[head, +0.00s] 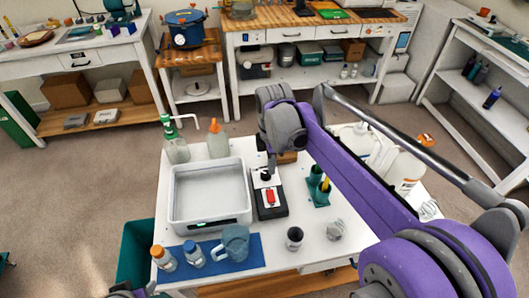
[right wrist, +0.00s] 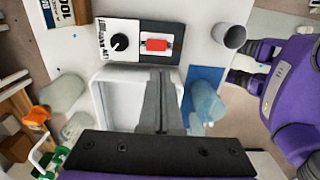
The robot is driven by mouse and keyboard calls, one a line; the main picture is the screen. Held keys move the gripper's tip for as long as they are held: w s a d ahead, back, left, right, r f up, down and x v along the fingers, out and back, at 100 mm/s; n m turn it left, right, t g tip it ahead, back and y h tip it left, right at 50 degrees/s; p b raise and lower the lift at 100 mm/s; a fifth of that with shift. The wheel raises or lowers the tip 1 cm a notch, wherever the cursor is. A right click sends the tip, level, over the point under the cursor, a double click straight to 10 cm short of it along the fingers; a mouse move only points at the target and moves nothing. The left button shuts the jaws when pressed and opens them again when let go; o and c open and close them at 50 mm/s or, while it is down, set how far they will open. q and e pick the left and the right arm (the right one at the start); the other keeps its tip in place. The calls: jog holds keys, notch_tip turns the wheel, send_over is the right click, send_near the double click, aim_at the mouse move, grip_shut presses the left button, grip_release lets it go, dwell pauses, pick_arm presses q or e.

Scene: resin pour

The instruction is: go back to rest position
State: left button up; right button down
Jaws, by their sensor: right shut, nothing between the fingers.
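My right arm reaches in from the right over the white worktable (head: 335,215). Its gripper (head: 271,170) points down above the table, near the black box with a red switch (head: 270,198) and the right edge of the white tray (head: 178,205). In the right wrist view the two fingers (right wrist: 160,98) lie together, shut and empty, in front of the tray.
A blue mat (head: 256,252) carries a blue-grey jug (head: 234,243) and two small bottles. A dark cup (head: 294,238), a teal holder (head: 318,187) and a large white jug (head: 404,172) stand further right. Clear bottles (head: 218,142) stand behind the tray. A teal bin (head: 136,255) is left.

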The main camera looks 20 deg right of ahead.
jog(key=s+a+f+m+t, duration=0.2)
jog(key=s+f+m, duration=0.1)
jog(key=s+m, duration=0.4)
jog(key=s+a+f+m+t, duration=0.3)
jog(key=s+m, duration=0.5)
jog(key=s, duration=0.1)
jog(key=shift+f+t, duration=0.25)
jog(key=shift+t, duration=0.05)
